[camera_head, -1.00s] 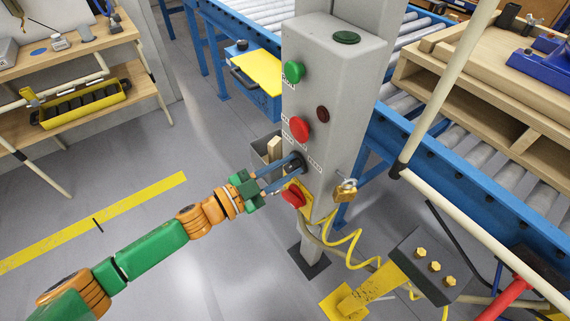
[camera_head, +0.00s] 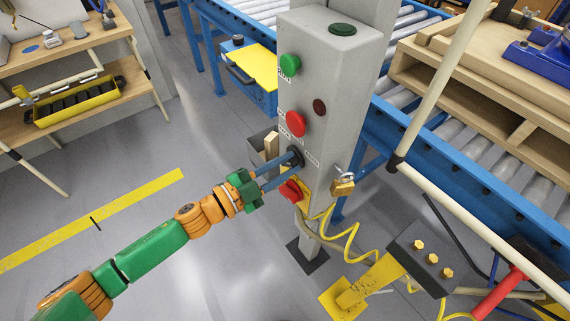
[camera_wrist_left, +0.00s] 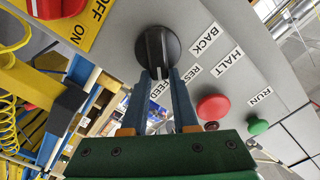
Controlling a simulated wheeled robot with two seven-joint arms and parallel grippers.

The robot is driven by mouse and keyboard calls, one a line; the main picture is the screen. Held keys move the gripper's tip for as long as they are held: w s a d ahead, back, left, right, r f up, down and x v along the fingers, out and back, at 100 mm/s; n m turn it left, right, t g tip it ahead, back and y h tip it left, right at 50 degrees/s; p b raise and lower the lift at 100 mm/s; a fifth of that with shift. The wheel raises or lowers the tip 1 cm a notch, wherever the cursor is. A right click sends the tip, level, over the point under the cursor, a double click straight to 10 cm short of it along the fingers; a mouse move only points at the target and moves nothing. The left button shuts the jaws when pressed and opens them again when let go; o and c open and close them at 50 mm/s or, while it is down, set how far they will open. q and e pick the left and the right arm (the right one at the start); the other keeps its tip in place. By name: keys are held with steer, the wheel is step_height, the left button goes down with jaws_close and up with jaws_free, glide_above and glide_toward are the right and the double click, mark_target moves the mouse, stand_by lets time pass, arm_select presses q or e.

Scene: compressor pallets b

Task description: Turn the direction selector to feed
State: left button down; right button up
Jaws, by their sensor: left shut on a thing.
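The direction selector is a black round knob with a raised bar (camera_wrist_left: 158,45) on the sloping grey control post (camera_head: 328,75). In the head view the selector (camera_head: 296,158) is low on the post's left face, partly covered by my fingers. My left gripper (camera_head: 291,165) is shut on the selector's bar, one blue finger on each side, as the left wrist view (camera_wrist_left: 163,75) also shows. The bar lies between the fingers, its pale-marked end towards the FEED label (camera_wrist_left: 158,86). The BACK label (camera_wrist_left: 204,40) is off to the right. My right gripper is not in view.
A red switch on yellow (camera_head: 290,190) sits just below the selector. A red button (camera_head: 295,124) and a green button (camera_head: 290,65) are above. A brass padlock (camera_head: 342,187) and coiled yellow cable (camera_head: 350,240) hang at the right. Open floor lies left.

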arm_select(q)
steer(key=c, duration=0.7)
jaws_free()
steer(key=b+v, duration=0.1)
steer(key=v, duration=0.6)
